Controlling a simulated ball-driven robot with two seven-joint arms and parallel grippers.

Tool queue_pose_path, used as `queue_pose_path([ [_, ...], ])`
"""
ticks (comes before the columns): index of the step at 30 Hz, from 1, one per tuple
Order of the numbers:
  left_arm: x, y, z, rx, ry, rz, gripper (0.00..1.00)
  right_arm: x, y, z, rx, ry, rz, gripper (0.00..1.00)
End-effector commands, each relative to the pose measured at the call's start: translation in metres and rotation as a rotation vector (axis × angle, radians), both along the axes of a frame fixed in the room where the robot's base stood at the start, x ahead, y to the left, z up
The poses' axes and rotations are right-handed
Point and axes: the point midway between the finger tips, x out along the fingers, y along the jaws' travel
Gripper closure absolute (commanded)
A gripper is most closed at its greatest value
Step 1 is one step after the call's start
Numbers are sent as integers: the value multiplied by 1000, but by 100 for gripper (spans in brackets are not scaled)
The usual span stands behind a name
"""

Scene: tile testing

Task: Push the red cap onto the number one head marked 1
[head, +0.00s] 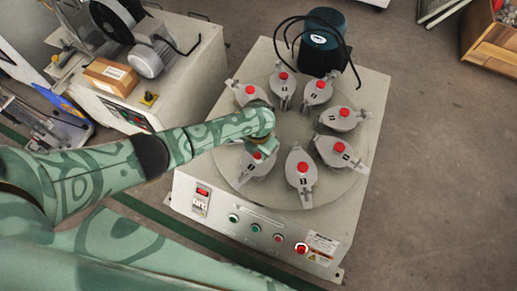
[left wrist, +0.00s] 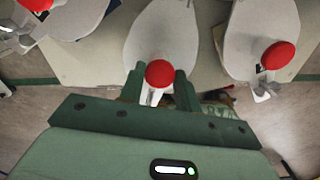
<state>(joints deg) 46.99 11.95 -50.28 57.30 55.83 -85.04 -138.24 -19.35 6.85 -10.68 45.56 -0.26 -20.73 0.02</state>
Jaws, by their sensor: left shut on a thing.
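My left gripper (head: 262,150) is over a grey head (head: 247,167) at the front left of the round turntable. A red cap (head: 257,156) shows at its fingers. In the left wrist view the red cap (left wrist: 158,73) is between the two green fingers (left wrist: 159,88), and the gripper is shut on it. The grey head (left wrist: 163,35) lies just beyond the cap. The fingers hide whether the cap is fully down on the head. The number on this head is hidden, and the other numbers are too small to read surely. My right gripper is not in view.
Several other grey heads with red caps, such as the front one (head: 301,183), ring the turntable (head: 325,190). A dark motor (head: 320,45) with cables stands behind it. A control panel (head: 255,227) is on the front. Another machine (head: 190,75) is at the left.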

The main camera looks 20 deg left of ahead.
Motion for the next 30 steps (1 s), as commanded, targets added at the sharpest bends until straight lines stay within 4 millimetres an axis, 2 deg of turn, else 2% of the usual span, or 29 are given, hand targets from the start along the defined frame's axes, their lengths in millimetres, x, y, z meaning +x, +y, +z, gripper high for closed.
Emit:
queue_pose_path([
  [30,0,0,-6,0,-1,0,88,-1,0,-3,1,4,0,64],
])
